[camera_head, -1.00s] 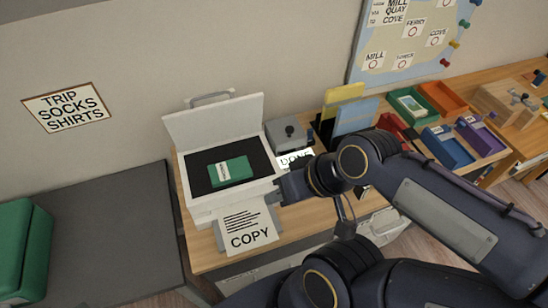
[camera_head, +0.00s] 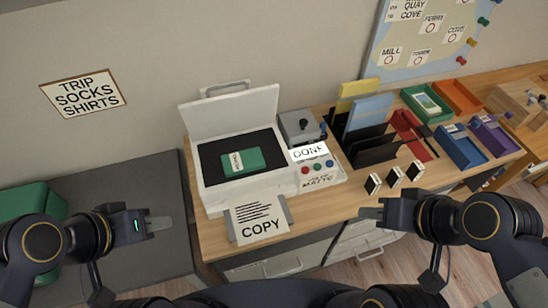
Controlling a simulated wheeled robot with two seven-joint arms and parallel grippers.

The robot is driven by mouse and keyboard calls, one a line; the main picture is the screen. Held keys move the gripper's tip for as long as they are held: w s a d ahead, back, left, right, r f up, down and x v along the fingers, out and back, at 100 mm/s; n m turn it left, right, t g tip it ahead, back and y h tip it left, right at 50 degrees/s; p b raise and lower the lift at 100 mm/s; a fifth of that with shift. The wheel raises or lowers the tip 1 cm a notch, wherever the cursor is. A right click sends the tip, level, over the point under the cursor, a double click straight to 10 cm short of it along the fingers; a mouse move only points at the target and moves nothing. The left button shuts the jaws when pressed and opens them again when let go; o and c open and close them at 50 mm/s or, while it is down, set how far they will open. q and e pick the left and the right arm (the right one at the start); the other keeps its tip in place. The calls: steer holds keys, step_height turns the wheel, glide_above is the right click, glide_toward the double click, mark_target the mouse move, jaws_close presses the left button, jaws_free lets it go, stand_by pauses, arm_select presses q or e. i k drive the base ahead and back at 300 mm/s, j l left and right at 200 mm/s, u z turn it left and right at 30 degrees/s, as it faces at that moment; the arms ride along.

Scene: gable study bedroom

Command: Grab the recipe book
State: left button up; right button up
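A green book (camera_head: 242,162) with a white label lies flat on the dark bed of the open white copier (camera_head: 212,200). Its label is too small to read, but it is the only book-like thing on the copier. My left gripper (camera_head: 160,224) is at the left, over the dark grey surface and apart from the copier. My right gripper (camera_head: 370,213) is at the desk's front edge, to the right of the copier and away from the book. Both grippers appear empty; their finger gaps are not clear.
A sheet reading COPY (camera_head: 258,222) sticks out at the copier's front. A button panel (camera_head: 318,172) with a DONE sign stands to its right. Small blocks (camera_head: 394,176), upright folders (camera_head: 366,125) and coloured trays (camera_head: 462,150) fill the desk further right.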

mark_target(239, 163)
steer(key=j+u, duration=0.35)
steer(key=j, duration=0.3)
steer(key=j+u, duration=0.35)
steer(key=j, duration=0.3)
steer(key=i, duration=0.05)
